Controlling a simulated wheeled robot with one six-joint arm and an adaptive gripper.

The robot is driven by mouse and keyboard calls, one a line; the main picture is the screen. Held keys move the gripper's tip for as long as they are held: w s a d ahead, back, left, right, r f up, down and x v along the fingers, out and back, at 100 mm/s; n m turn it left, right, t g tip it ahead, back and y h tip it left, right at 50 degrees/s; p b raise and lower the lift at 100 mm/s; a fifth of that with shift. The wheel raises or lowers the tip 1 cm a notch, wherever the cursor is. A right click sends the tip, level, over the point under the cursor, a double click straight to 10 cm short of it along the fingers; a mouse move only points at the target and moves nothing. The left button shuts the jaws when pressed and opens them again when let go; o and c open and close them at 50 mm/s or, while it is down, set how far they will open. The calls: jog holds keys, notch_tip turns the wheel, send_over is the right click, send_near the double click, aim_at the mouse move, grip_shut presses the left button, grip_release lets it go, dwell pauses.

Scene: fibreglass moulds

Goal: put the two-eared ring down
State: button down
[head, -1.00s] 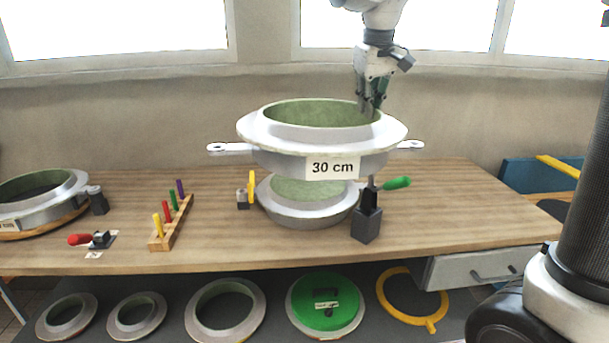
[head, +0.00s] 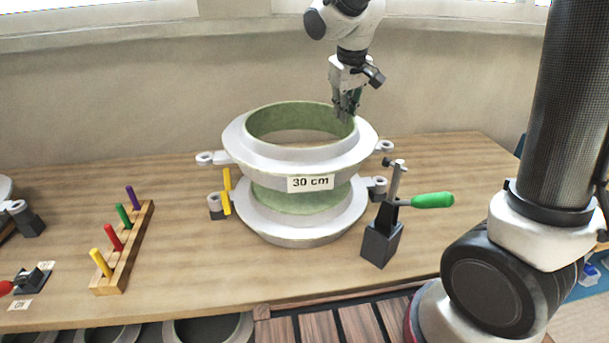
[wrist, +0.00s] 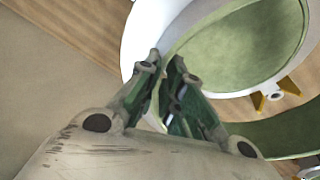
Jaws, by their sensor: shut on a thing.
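The two-eared ring (head: 245,150) is pale grey with a green inside, a "30 cm" label on its front and an ear at each side. In the wrist view my fingertips (wrist: 166,62) pinch the wall of the ring (wrist: 145,35). The lower mould's far side is hidden by the ring.
A dark block with a green-handled clamp (head: 382,243) stands right of the lower mould. A yellow bar (head: 227,190) stands at its left. A wooden rack (head: 128,250) with coloured pegs is further left. Bare bench (head: 190,285) lies in front.

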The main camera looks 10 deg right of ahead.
notch_tip(320, 180, down, 10)
jog(key=shift+f, duration=0.1)
dwell(0.4)
jog(key=c, duration=1.6)
grip_release()
jog(key=shift+o, duration=0.2)
jog(key=d+v, duration=0.1)
jog(key=v, duration=1.1)
jog(key=s+d+r+m, duration=0.1)
jog(key=s+d, duration=0.3)
jog(key=s, duration=0.3)
jog(key=s+d+r+m, duration=0.1)
jog(key=s+d, duration=0.4)
jog(key=s, duration=0.3)
jog(key=s+d+r+m+t, duration=0.1)
jog(key=s+d+r+m, duration=0.1)
jog(key=s+d, duration=0.3)
jog(key=s, duration=0.3)
jog(key=shift+d+y, duration=0.25)
jog(key=shift+y, duration=0.05)
